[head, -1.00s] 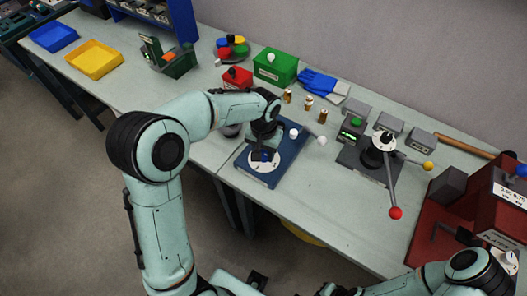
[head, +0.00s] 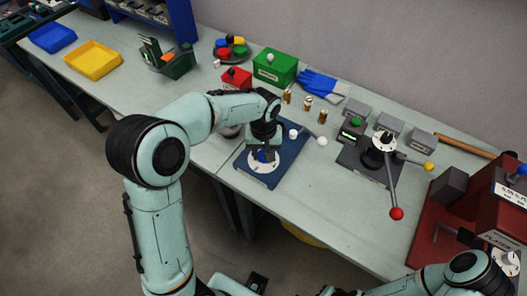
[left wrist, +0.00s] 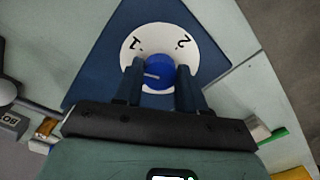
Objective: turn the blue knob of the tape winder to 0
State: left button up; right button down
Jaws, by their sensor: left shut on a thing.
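The blue knob (left wrist: 160,72) sits in the middle of a white round dial (left wrist: 140,36) on the tape winder's blue base plate (left wrist: 95,62). My left gripper (left wrist: 161,80) is shut on the knob, one finger on each side, and points down at it. In the left wrist view the knob's pale pointer line points left. Two dark marks show on the dial, one like a 1 and one like a 2; the rest of the dial is hidden by the gripper. In the head view the left gripper (head: 264,153) stands over the dial (head: 263,168). The right gripper is out of view.
The winder has white-knobbed levers (head: 322,141) to the right of my gripper. A grey device with red and yellow lever balls (head: 396,213) stands further right. The bench front is clear.

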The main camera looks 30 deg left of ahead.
pick_arm(q)
jog(key=n, duration=0.3)
jog(key=n, duration=0.2)
jog(key=shift+d+n, duration=0.1)
jog(key=shift+n, duration=0.6)
jog(key=n, duration=0.3)
jog(key=shift+w+n, duration=0.1)
jog(key=shift+n, duration=0.2)
jog(key=o, duration=0.9)
jog(key=shift+o, duration=0.2)
